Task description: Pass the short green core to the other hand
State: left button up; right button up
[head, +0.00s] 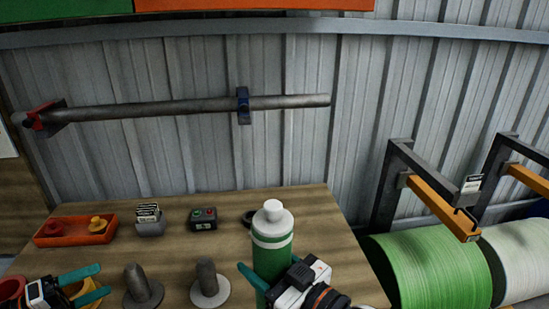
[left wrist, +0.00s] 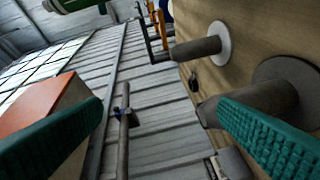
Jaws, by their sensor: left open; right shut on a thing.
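The short green core (head: 272,258) stands upright in the head view, green with a white band and a stepped white top. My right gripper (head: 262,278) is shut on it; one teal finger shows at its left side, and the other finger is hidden. A green and white end, apparently the same core, shows at the top edge of the left wrist view (left wrist: 82,4). My left gripper (head: 104,279) is open and empty at the lower left, well apart from the core. Its two teal fingers are spread wide in the left wrist view (left wrist: 158,130).
Two grey pegs on round bases, one left (head: 137,283) and one right (head: 207,280), stand between my grippers. An orange tray (head: 75,237), a card holder (head: 149,222) and a button box (head: 203,219) sit behind. A green roll (head: 425,270) lies right of the table.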

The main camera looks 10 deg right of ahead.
pick_arm(q)
jog(key=w+d+r+m+g+h, duration=0.1)
jog(key=d+r+m+g+h, duration=0.1)
jog(key=d+r+m+g, duration=0.3)
jog(key=w+d+r+g+h, duration=0.1)
jog(key=d+r+h, duration=0.15)
jog(key=d, duration=0.45)
notch_tip(320, 180, up, 23)
jog(key=m+g+y, duration=0.4)
jog(key=m+y, duration=0.6)
jog(key=y, duration=0.8)
send_over(276, 220)
jog(key=w, duration=0.1)
jog(key=shift+w+f, duration=0.1)
jog(key=shift+w, duration=0.05)
jog(key=shift+r+n+t+y, duration=0.3)
jog(key=shift+r+y, duration=0.2)
jog(key=shift+y, duration=0.05)
notch_tip(276, 220, down, 12)
jog(key=shift+r, duration=0.1)
